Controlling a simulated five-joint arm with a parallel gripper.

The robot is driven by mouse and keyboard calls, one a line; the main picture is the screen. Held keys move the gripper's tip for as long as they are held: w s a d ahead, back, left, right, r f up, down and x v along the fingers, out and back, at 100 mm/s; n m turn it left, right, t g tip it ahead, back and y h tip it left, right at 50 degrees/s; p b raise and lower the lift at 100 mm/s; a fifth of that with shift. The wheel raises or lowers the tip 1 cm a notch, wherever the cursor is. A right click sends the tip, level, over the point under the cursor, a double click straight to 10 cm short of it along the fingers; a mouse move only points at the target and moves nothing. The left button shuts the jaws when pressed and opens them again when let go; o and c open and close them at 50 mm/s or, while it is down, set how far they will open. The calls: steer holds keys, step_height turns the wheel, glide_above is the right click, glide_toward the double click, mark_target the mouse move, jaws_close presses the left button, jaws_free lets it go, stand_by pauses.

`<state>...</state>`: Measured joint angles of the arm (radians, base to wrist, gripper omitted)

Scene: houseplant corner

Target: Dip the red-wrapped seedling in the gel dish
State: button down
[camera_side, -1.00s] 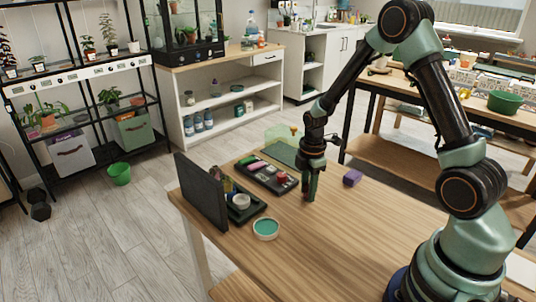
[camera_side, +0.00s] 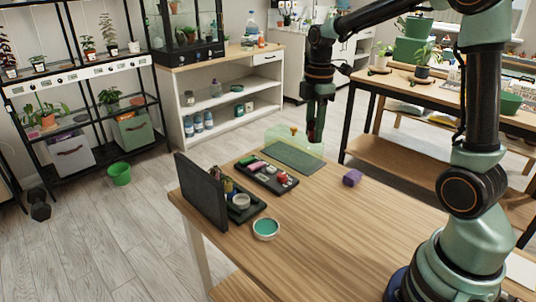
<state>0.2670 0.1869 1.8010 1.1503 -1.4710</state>
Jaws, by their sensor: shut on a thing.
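The gel dish (camera_side: 266,229), a small round white dish with green gel, stands on the wooden table near its left front edge.
A dark upright panel (camera_side: 201,192) and a dark tray with a white cup (camera_side: 241,201) stand left of the dish. A purple block (camera_side: 352,177) lies at the right. The table's middle is clear.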

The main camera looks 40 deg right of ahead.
steer(key=shift+w+a, duration=0.1)
steer(key=shift+a, duration=0.25)
steer(key=w+a+f, duration=0.1)
steer(key=a+f, duration=0.6)
steer(key=a, duration=0.2)
glide_toward(266, 227)
steer(key=shift+d, duration=0.15)
steer(key=shift+a+f, duration=0.25)
steer(key=shift+f, duration=2.4)
steer(key=shift+f, duration=0.5)
steer(key=shift+r, duration=3)
steer(key=shift+d, duration=0.1)
